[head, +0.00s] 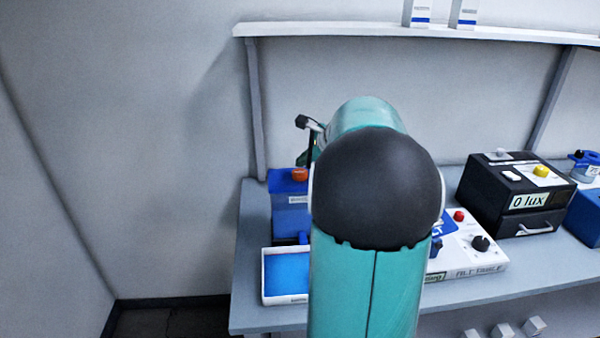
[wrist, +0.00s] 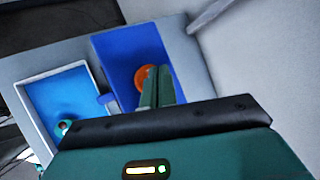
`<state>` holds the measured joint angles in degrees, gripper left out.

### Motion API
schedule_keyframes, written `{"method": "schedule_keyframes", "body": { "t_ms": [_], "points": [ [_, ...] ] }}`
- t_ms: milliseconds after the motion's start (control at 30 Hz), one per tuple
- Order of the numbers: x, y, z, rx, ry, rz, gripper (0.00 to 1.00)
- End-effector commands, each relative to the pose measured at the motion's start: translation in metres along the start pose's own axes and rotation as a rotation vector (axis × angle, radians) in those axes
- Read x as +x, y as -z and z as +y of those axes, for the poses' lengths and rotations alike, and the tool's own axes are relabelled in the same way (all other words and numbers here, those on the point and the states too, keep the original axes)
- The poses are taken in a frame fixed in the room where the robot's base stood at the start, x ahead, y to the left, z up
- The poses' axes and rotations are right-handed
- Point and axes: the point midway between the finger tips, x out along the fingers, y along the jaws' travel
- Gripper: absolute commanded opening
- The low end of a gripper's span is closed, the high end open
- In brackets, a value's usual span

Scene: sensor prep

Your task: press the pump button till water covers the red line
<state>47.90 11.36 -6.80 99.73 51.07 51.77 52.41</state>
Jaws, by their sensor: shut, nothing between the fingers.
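The pump is a blue box with an orange-red button (head: 299,174) on top, at the left end of the bench. In the wrist view the button (wrist: 150,79) is partly hidden behind my gripper (wrist: 158,72), whose fingers are together with nothing between them. The fingertips overlap the button there; I cannot tell whether they touch it. A white-rimmed tray (head: 264,280) with blue water stands in front of the pump. The water (wrist: 60,98) also shows in the wrist view, with a small teal object at its lower edge. I cannot make out a red line.
My arm hides the middle of the bench (head: 262,318). To its right are a white panel with a red button (head: 459,216) and black knob, then a black box (head: 515,190) reading "0 lux". A shelf (head: 400,32) runs above. A wall stands left.

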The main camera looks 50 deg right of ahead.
Motion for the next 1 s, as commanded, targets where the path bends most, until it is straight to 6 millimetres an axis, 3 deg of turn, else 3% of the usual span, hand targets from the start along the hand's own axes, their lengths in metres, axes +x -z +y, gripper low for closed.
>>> {"method": "schedule_keyframes", "body": {
  "t_ms": [1000],
  "points": [
    [0.006,0.0043,0.0044,0.0,0.0,0.0,0.0]
  ]
}}
